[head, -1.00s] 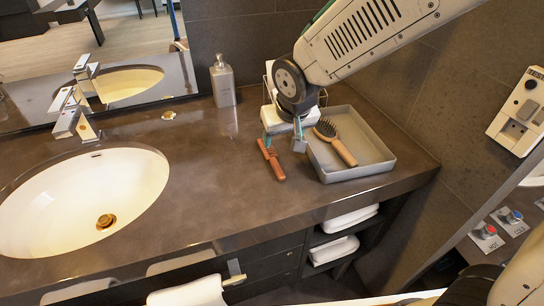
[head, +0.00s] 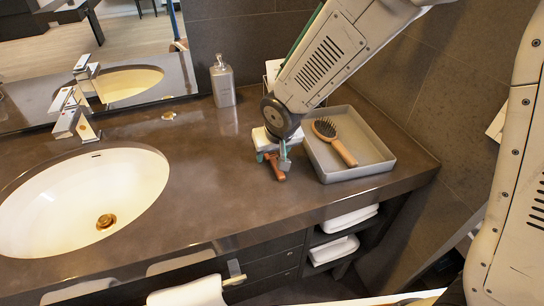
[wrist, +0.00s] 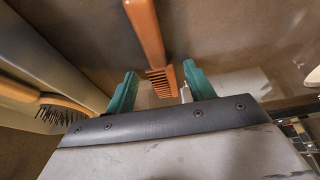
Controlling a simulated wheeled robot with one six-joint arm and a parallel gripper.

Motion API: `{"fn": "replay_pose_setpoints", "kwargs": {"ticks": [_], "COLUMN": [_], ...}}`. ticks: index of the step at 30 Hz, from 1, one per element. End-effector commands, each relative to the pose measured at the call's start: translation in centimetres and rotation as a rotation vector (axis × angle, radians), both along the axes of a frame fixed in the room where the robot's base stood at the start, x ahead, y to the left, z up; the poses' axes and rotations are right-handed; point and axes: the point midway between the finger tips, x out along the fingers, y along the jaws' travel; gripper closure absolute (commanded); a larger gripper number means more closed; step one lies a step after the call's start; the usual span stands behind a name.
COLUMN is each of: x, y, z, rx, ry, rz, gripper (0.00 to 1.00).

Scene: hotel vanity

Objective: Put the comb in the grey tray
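The orange-brown comb (head: 277,173) lies on the dark counter just left of the grey tray (head: 378,150), partly hidden by my gripper (head: 273,160) in the head view. In the wrist view the comb (wrist: 146,30) runs from the top edge down, its toothed end between my two teal fingers (wrist: 160,77). The fingers are apart, with gaps on both sides of the comb. I cannot tell the exact height of my fingers above it. The tray's side (wrist: 58,45) also shows at the left in the wrist view.
A wooden hairbrush (head: 337,144) lies in the tray, with bare tray floor to its right. A soap dispenser (head: 222,82) stands at the back by the mirror. The sink (head: 70,205) is at the left. The counter between sink and comb is clear.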

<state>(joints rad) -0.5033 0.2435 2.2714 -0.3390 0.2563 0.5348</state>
Motion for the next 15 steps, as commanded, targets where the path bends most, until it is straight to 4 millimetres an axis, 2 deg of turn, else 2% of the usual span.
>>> {"fn": "replay_pose_setpoints", "kwargs": {"ticks": [1, 4, 7, 8, 15], "x": [-0.01, -0.02, -0.01, -0.01, 0.00], "y": [0.00, 0.00, -0.01, -0.01, -0.02], "z": [0.01, 0.01, 0.01, 0.01, 0.26], "rx": [0.000, 0.000, 0.000, 0.000, 0.000], "ry": [0.000, 0.000, 0.000, 0.000, 0.000], "rz": [0.000, 0.000, 0.000, 0.000, 0.000], "gripper": [0.61, 0.89, 0.90, 0.93, 0.93]}}
